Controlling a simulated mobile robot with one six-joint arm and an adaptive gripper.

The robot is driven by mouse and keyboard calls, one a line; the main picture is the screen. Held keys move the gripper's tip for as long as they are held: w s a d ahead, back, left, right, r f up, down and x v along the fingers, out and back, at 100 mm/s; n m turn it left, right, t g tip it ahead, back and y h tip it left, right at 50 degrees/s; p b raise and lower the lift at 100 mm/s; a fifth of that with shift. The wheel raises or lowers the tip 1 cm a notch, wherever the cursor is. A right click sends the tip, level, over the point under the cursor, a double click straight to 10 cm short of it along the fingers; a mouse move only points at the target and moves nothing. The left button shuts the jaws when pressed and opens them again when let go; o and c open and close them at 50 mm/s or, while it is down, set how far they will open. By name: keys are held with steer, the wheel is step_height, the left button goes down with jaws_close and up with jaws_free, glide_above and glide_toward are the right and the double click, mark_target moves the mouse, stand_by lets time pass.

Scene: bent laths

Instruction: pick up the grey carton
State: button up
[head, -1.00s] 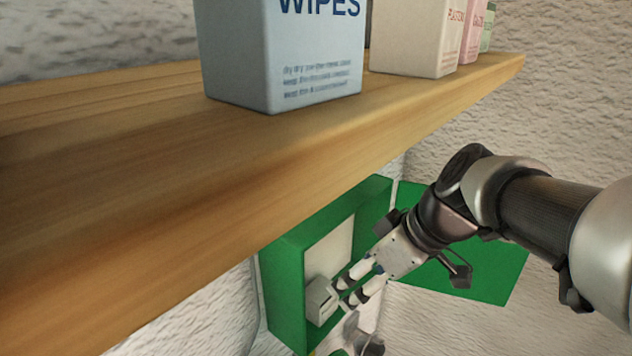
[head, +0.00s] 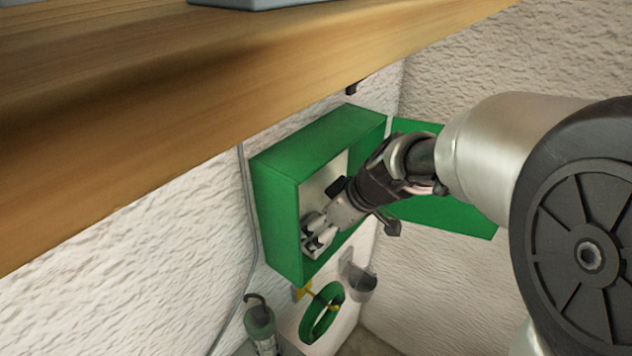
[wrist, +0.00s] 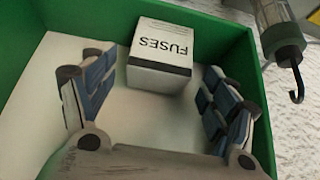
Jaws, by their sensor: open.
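The grey carton (wrist: 160,55), a small pale box marked FUSES, sits inside the open green cabinet (head: 315,145), in a corner of it in the wrist view. My gripper (head: 318,236) reaches into the cabinet. In the wrist view its two fingers are spread wide, one on the left and one on the right, with the carton between and slightly beyond them. Gaps show on both sides, so the fingers do not appear to touch it. In the head view my fingers largely hide the carton.
The cabinet's walls stand close around my gripper. Its green door (head: 450,212) is swung open behind my arm. A wooden shelf (head: 200,90) crosses above.

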steer(key=x, duration=0.4)
steer(key=shift+d+f, duration=0.1)
steer(key=shift+f, duration=0.15)
steer(key=shift+c, duration=0.3)
steer(key=c, duration=1.1)
steer(key=shift+d+r, duration=0.1)
steer(key=shift+r, duration=0.05)
